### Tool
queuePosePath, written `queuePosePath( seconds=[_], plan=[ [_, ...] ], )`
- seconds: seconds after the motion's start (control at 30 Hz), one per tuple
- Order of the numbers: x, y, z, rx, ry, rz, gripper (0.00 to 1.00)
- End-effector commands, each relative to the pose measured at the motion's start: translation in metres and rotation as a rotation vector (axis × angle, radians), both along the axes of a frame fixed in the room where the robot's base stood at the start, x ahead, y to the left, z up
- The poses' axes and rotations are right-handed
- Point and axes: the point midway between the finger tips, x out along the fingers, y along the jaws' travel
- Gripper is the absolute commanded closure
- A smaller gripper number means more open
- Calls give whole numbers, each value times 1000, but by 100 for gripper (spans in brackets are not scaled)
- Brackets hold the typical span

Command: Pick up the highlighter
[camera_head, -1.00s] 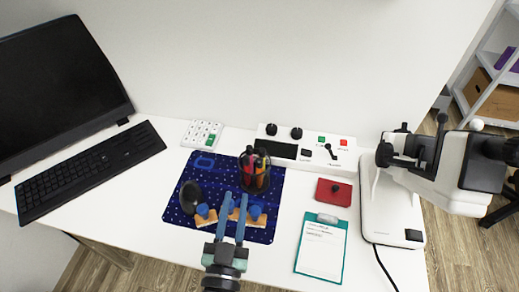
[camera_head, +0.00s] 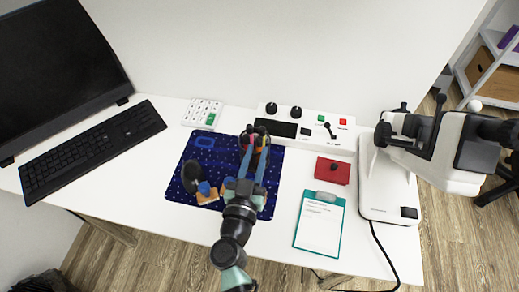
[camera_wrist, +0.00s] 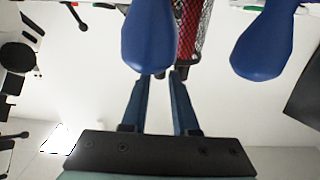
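A dark mesh pen cup stands on the blue starry desk mat (camera_head: 178,180); its pens (camera_head: 259,138), with red and dark parts, show in the head view. I cannot tell which of them, if any, is the highlighter. My gripper (camera_head: 255,152) points at the cup, its two blue fingers apart and covering much of it in the head view. In the wrist view the fingers (camera_wrist: 161,76) are open with an empty gap. The mesh cup (camera_wrist: 202,30) with something red inside shows beyond them, partly behind a blue knob.
A blue-knobbed wooden object (camera_head: 206,190) and a dark mouse (camera_head: 191,174) sit left of my gripper; a blue knob (camera_wrist: 150,35) is close in the wrist view. A control box (camera_head: 310,131), red case (camera_head: 333,170), clipboard (camera_head: 319,228) and microscope-like device (camera_head: 390,190) stand right.

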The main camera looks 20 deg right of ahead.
Motion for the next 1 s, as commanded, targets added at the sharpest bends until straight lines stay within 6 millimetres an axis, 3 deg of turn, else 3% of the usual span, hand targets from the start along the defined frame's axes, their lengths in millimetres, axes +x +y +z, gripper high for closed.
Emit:
queuePosePath(
  seconds=[0.13,0.4,0.57,1.0],
  plan=[
    [14,-9,-2,0,0,0,72],
    [16,-11,-1,1,1,1,72],
    [16,-11,-1,1,1,1,99],
    [16,-11,0,1,1,1,100]
  ],
)
